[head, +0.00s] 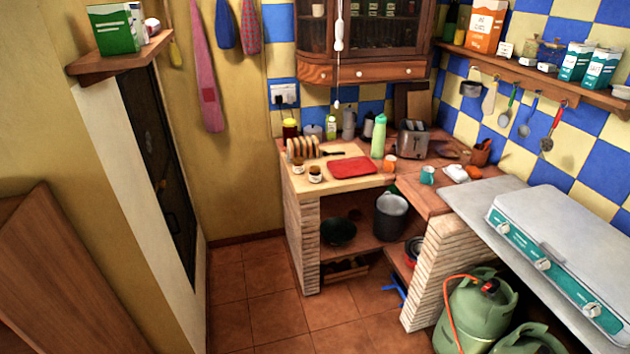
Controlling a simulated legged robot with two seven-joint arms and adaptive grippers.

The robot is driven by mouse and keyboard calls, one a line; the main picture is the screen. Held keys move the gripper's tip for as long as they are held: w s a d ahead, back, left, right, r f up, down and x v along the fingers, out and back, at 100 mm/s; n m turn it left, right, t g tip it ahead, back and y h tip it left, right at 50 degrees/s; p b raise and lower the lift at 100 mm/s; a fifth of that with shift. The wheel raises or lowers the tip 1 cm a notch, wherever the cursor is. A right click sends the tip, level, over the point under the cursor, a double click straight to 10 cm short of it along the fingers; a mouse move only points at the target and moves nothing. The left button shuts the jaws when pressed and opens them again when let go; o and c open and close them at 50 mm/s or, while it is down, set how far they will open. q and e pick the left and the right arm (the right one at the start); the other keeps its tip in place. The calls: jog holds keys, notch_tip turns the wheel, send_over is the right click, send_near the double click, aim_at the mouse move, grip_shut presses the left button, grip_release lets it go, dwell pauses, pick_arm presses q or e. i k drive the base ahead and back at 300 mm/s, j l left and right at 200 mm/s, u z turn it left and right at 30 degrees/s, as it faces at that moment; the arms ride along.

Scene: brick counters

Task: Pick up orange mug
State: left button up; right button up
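A small orange mug (390,163) stands on the wooden counter (408,184), right of a red cutting board (351,167) and in front of the toaster. A teal mug (427,175) stands to its right, apart from it. A green bottle (378,136) stands just behind and left of the orange mug. Neither of my grippers is in the head view, so I cannot see how they stand relative to the mug.
A toaster (412,142) is behind the mugs. A butter dish (456,172) lies right of the teal mug. A gas stove (565,255) covers the right counter, with green gas cylinders (476,312) below. The tiled floor (262,300) in front is clear.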

aim_at(391, 166)
jog(key=i+z, duration=0.3)
jog(key=z, duration=0.15)
jog(key=i+z, duration=0.3)
jog(key=z, duration=0.2)
